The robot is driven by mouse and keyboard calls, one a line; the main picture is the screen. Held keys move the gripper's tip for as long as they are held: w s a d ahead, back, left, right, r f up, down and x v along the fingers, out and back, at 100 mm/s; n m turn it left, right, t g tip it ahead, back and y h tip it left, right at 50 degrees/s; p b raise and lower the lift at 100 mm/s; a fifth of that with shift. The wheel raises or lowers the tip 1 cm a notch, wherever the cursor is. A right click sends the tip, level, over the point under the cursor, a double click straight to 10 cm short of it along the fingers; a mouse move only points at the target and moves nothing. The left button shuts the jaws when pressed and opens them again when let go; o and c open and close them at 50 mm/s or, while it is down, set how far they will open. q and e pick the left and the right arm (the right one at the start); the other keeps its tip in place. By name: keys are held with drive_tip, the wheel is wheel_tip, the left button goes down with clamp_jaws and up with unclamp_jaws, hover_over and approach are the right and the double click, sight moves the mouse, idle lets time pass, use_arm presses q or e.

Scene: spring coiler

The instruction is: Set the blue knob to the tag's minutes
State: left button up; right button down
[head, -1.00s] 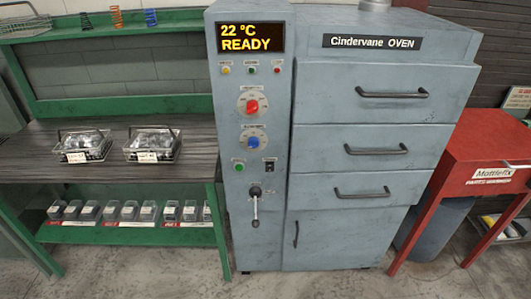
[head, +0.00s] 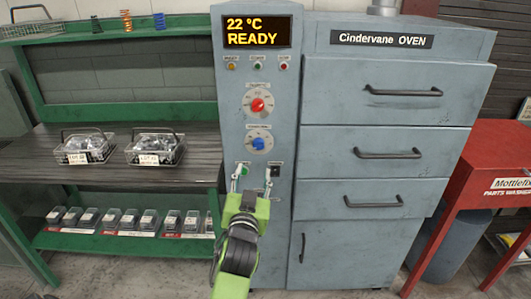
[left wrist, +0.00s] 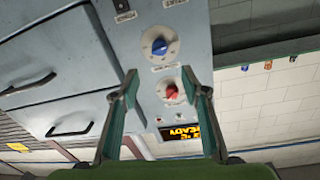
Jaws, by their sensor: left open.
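The blue knob (head: 258,144) sits on a white dial on the oven's control panel, below the red knob (head: 257,105). In the left wrist view the blue knob (left wrist: 159,48) shows just beyond the fingertips, with the picture upside down. My left gripper (head: 252,180) is open and empty in front of the panel, below the blue knob and apart from it. White tags hang on the two wire baskets, the left basket (head: 86,147) and the right basket (head: 154,149); their print is too small to read surely. My right gripper is out of view.
The display (head: 257,31) reads 22 °C READY. A green button (head: 244,170) and a dark switch (head: 274,170) lie near my fingertips. Oven drawers (head: 390,155) with bar handles stand to the right. A red table (head: 489,160) is at far right.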

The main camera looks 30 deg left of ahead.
sight(258, 147)
use_arm(q)
drive_tip(key=p+x, duration=0.1)
drive_tip(key=x, duration=1.2)
drive_tip(key=shift+w+a+p, duration=0.15)
drive_tip(key=shift+w+p, duration=0.15)
drive_tip(key=shift+p, duration=0.05)
drive_tip(key=c, duration=1.1)
